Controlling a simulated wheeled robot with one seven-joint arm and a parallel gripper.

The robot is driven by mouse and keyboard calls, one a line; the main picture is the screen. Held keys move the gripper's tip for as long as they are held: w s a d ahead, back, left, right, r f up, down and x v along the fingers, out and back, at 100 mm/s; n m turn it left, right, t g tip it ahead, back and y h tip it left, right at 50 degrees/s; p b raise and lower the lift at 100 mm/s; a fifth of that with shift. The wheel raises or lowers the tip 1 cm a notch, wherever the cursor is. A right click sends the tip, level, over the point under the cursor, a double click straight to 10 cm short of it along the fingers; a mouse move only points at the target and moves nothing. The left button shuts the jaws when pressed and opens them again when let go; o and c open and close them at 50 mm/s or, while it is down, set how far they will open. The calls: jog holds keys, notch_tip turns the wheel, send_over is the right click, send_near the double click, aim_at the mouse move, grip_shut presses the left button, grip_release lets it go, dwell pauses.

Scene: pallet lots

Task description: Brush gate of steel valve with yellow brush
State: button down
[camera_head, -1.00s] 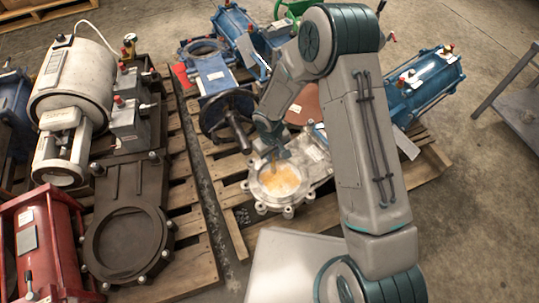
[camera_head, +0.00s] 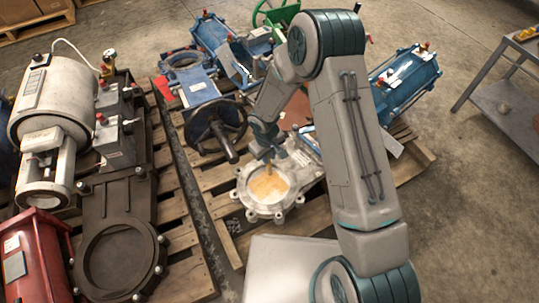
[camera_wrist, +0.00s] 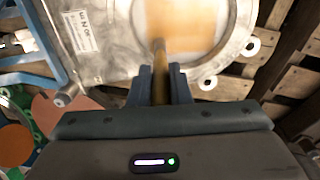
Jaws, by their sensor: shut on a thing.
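The steel valve (camera_head: 246,203) lies flat on the middle pallet, a silvery body with a round ring and bolt lugs. It also fills the upper part of the wrist view (camera_wrist: 103,40). Its gate (camera_head: 279,196), inside the ring, looks pale with a tan-orange patch. My gripper (camera_wrist: 160,92) is shut on the handle of the yellow brush (camera_wrist: 159,68) and points down over the gate. In the head view the brush (camera_head: 269,167) is a thin yellowish stick between the fingers. The brush's head is blurred against the tan patch, and I cannot tell whether it touches the gate.
A dark valve (camera_head: 122,200) lies on the left pallet beside a white cylinder (camera_head: 50,105). Blue valves (camera_head: 215,110) stand behind the steel valve. A red actuator (camera_head: 35,260) is at lower left. A grey table (camera_head: 510,105) stands at right. Bare floor (camera_head: 460,215) is at lower right.

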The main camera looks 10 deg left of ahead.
jog(key=shift+w+d, duration=0.2)
jog(key=shift+d, duration=0.2)
jog(key=s+d+b, duration=0.3)
jog(key=s+b, duration=0.1)
jog(key=s, duration=0.3)
jog(key=shift+s+f, duration=0.15)
jog(key=shift+s, duration=0.2)
dwell(2.2)
notch_tip(320, 180, up, 6)
jog(key=p, duration=0.4)
jog(key=shift+s+a, duration=0.15)
jog(key=shift+p, duration=0.35)
